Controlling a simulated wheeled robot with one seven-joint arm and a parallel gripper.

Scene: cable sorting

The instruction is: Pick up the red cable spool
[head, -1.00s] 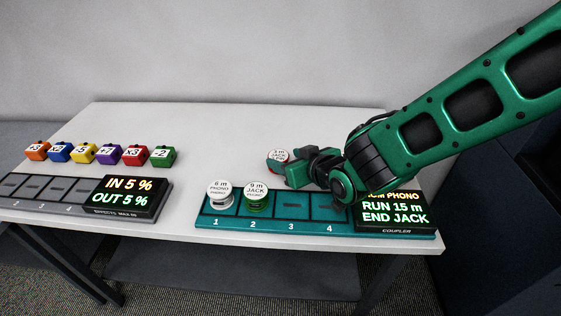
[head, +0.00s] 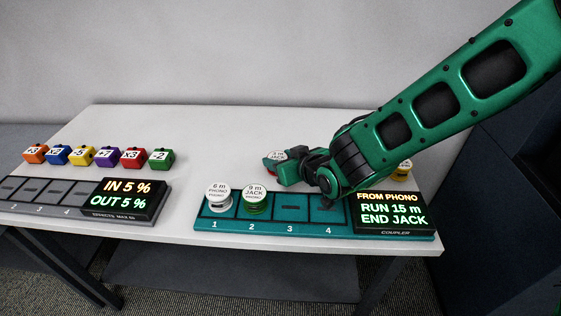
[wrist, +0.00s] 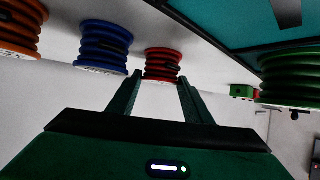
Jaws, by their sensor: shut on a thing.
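The red cable spool (head: 277,155) stands on the table behind the coupler board, its white top label partly readable and its side largely hidden by my gripper (head: 276,170). In the wrist view the red spool (wrist: 163,66) sits between the tips of my two green fingers (wrist: 161,82). My gripper is shut on it. I cannot tell whether the spool is clear of the table.
In the wrist view a blue spool (wrist: 103,47) stands close beside the red one, with an orange spool (wrist: 20,28) beyond. The teal coupler board (head: 310,229) holds a white spool (head: 218,196) in slot 1 and a green spool (head: 255,198) in slot 2.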

